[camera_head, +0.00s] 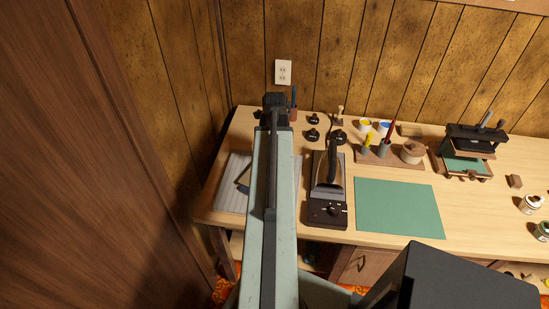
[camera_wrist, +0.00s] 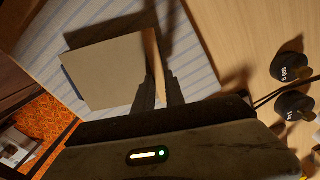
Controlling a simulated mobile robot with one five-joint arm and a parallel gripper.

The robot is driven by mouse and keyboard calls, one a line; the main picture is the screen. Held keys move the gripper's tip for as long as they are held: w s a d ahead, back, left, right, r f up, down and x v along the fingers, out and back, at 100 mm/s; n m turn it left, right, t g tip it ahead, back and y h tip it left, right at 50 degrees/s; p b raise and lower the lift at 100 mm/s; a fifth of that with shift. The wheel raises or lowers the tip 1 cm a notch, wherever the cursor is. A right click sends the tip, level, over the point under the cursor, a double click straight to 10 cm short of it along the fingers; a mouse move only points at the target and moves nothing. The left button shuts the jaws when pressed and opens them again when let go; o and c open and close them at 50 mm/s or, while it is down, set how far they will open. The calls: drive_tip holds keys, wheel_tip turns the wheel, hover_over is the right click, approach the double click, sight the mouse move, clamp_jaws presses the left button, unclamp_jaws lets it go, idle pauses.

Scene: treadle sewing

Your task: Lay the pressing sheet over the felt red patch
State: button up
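A flat beige sheet with a pale wooden strip along one edge, which I take for the pressing sheet (camera_wrist: 103,75), shows in the wrist view. My gripper (camera_wrist: 160,93) has its two dark fingers on either side of the wooden strip and appears shut on it. The sheet seems held above a blue-striped cloth (camera_wrist: 215,75), with dark shadows beside it. In the head view the sheet (camera_head: 243,178) shows partly, left of my arm, over the striped cloth (camera_head: 232,197). The arm hides the rest. No red felt patch can be made out in either view.
An iron on a dark base (camera_head: 327,214) stands right of my arm. A green mat (camera_head: 399,207) lies clear beside it. Jars stand at the right.

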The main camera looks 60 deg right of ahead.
drive_tip(key=o, duration=0.4)
drive_tip(key=shift+r, duration=0.1)
wheel_tip(320, 180, up, 8)
drive_tip(key=p, duration=0.8)
